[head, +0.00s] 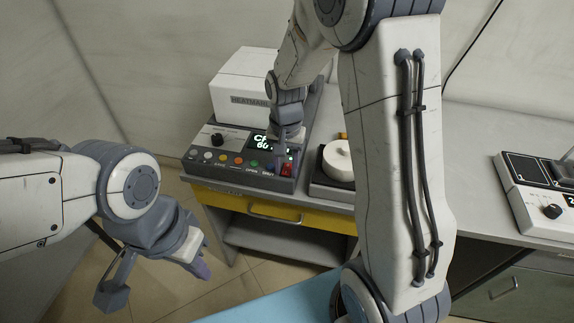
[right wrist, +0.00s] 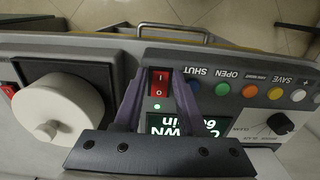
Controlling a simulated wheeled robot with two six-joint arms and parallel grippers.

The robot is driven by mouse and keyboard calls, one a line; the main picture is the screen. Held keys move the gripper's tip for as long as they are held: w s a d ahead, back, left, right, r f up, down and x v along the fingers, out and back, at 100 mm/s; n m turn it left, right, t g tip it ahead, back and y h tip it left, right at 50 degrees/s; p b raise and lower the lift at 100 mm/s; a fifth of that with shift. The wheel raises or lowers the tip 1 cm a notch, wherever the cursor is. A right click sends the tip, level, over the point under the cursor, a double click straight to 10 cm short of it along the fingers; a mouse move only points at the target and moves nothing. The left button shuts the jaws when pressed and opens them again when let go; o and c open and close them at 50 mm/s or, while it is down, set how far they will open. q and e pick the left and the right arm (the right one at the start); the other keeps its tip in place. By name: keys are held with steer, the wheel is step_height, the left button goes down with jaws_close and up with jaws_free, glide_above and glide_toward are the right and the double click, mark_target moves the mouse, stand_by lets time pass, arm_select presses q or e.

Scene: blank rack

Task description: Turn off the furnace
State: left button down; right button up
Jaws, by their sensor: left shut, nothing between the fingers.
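The furnace is a white box (head: 240,80) with a dark control panel (head: 222,165) in front, standing on the bench. A red rocker switch (head: 287,169) sits at the panel's right end. It also shows in the right wrist view (right wrist: 159,85), marked I and O, with a small green light beside it. My right gripper (head: 285,152) is over the switch. In the right wrist view its two purple fingers (right wrist: 157,98) are apart, one on each side of the switch, with nothing held. My left gripper (head: 203,270) is shut and empty, in front of the bench at lower left.
Coloured buttons, a black knob (right wrist: 281,123) and a lit display (right wrist: 180,124), partly hidden, share the panel. A device with a round white lid (head: 338,158) stands close to the right. Another device (head: 538,190) is further right. A yellow drawer (head: 275,208) is below.

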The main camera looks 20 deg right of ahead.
jaws_close()
steer(key=p, duration=0.2)
steer(key=g+y+p, duration=0.1)
steer(key=p, duration=0.1)
steer(key=shift+w+d+r+g+p, duration=0.25)
steer(key=shift+r+g+p, duration=0.05)
steer(key=shift+r, duration=0.1)
steer(key=shift+w+f+g+y+p, duration=0.1)
steer(key=shift+f+g+y+p, duration=0.1)
steer(key=shift+g+y+p, duration=0.3)
steer(key=shift+o, duration=0.3)
jaws_free()
steer(key=shift+d, duration=0.1)
